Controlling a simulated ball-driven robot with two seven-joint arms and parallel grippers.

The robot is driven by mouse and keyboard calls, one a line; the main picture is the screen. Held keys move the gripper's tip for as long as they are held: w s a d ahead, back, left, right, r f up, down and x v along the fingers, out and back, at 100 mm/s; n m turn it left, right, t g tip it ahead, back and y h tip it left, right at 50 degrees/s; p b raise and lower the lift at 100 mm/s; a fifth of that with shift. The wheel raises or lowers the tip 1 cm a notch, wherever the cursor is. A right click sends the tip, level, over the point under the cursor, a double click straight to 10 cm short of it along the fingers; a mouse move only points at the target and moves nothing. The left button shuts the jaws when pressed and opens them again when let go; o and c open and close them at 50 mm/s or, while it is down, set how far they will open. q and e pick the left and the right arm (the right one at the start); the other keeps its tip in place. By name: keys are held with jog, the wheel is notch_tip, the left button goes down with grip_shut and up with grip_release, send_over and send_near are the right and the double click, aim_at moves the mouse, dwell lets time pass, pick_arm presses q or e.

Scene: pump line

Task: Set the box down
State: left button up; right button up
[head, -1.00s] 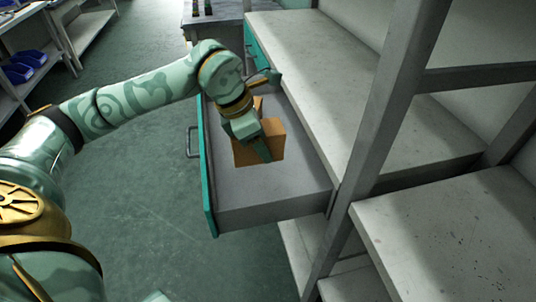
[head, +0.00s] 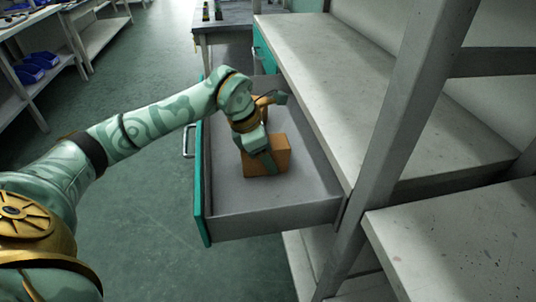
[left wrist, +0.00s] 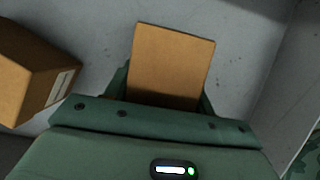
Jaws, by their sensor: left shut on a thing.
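My left gripper (head: 262,157) is shut on a brown cardboard box (head: 281,152), pointing down into an open drawer (head: 280,218). The box is upright inside the drawer walls, close to the grey drawer floor. I cannot tell whether its base touches the floor. In the left wrist view the box (left wrist: 172,62) stands between the two green fingers of the gripper (left wrist: 165,90). A second brown box with a white label (left wrist: 30,78) lies to the left there, apart from the held one. My right gripper is not in view.
The drawer's teal front (head: 202,185) with its handle (head: 189,141) is on the left. A grey worktop (head: 315,90) and a shelf post (head: 388,130) stand close on the right. Bare drawer floor (head: 230,195) lies in front of the box.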

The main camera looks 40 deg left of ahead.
pick_arm(q)
jog(key=o, duration=1.1)
jog(key=p+v, duration=0.5)
jog(key=v, duration=0.6)
jog(key=shift+r, duration=0.15)
jog(key=shift+s+a+r, duration=0.15)
jog(key=shift+r, duration=0.2)
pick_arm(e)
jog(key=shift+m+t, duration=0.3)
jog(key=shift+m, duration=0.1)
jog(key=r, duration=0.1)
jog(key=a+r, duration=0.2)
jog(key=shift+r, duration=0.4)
